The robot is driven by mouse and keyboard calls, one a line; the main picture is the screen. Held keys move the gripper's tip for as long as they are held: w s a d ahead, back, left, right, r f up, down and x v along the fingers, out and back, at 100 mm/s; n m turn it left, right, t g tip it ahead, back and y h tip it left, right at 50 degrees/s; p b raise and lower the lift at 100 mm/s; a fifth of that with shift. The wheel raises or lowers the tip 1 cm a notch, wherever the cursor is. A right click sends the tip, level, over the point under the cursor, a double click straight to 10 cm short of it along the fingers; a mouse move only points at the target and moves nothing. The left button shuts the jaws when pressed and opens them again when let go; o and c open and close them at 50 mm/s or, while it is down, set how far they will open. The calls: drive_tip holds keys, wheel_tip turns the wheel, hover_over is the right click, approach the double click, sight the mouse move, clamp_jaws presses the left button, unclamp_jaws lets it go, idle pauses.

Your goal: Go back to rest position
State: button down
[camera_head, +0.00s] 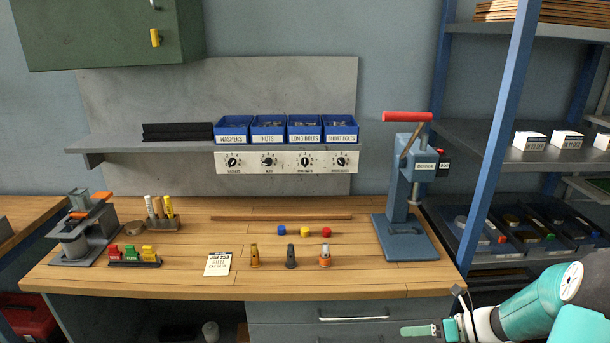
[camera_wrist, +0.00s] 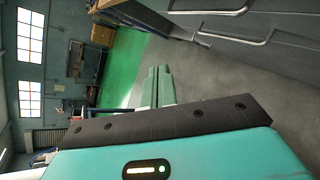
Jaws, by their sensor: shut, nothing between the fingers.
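My gripper (camera_head: 418,330) is at the lower right of the head view, in front of the bench's drawers and below the worktop edge. Its green fingers point left, are together and hold nothing. In the wrist view the shut fingers (camera_wrist: 158,88) point out over the grey and green floor. My white and teal arm reaches in from the right edge of the head view, beside the shelf rack. The gripper touches nothing that I can see.
The wooden bench (camera_head: 340,278) carries an arbor press (camera_head: 398,205), three small colored blocks, three upright tools, a card (camera_head: 218,264) and marker holders. Drawer handles (camera_head: 352,317) lie close to my gripper. A blue shelf rack (camera_head: 500,120) stands at right.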

drive_tip(key=s+a+r+n+h, duration=0.5)
drive_tip(key=s+r+n, duration=0.5)
drive_tip(key=n, duration=0.5)
drive_tip(key=s+a+r+n+t+h, duration=0.1)
drive_tip(key=s+a+r+n+h, duration=0.4)
drive_tip(key=n, duration=1.1)
drive_tip(key=s+r+h, duration=0.2)
drive_tip(key=s+r, duration=0.2)
drive_tip(key=r, duration=0.1)
drive_tip(key=shift+s+a+r+t+h, duration=0.2)
drive_tip(key=shift+s+r+t+h, duration=0.05)
drive_tip(key=shift+s+t+h, duration=0.1)
